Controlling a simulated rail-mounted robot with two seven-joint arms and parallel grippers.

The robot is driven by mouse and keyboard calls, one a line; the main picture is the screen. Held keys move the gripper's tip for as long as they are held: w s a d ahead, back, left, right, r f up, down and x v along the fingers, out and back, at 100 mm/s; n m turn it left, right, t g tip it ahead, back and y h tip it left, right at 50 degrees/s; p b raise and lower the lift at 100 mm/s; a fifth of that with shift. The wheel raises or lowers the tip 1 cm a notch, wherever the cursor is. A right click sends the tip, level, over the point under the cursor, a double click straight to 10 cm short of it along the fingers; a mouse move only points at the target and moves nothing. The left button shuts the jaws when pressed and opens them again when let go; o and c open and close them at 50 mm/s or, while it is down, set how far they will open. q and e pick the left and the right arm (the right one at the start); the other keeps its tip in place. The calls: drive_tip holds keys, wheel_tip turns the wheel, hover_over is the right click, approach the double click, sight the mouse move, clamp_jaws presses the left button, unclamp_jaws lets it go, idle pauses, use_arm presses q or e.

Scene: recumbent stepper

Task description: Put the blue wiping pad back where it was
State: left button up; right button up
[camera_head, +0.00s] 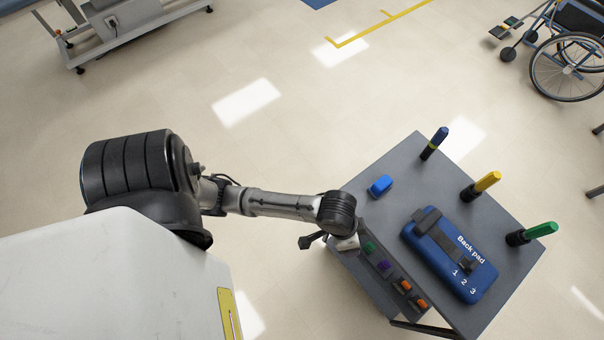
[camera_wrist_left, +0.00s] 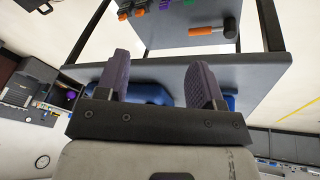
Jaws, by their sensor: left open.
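The blue wiping pad (camera_head: 381,186) lies on the grey cart top (camera_head: 405,170), near its left edge in the head view. My left gripper is largely hidden under its wrist in the head view, at the cart's near-left edge. The pad is apart from it, a little beyond. In the left wrist view the purple fingers of my left gripper (camera_wrist_left: 158,62) are spread, with nothing held. A small blue patch (camera_wrist_left: 229,102) behind the right finger may be the pad; a larger blue shape (camera_wrist_left: 148,93) shows between the fingers. My right gripper is out of view.
A blue case marked "Back pad" (camera_head: 450,256) lies on the cart. Blue (camera_head: 436,141), yellow (camera_head: 483,184) and green (camera_head: 533,233) handles stand along its far-right side. A side rack with several coloured items (camera_head: 384,265) lines the near edge. A wheelchair (camera_head: 568,60) stands far off.

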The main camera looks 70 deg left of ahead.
use_arm(q)
drive_tip(key=s+a+y, duration=0.2)
drive_tip(key=s+a, duration=0.3)
drive_tip(key=s, duration=0.6)
drive_tip(key=shift+t, duration=0.4)
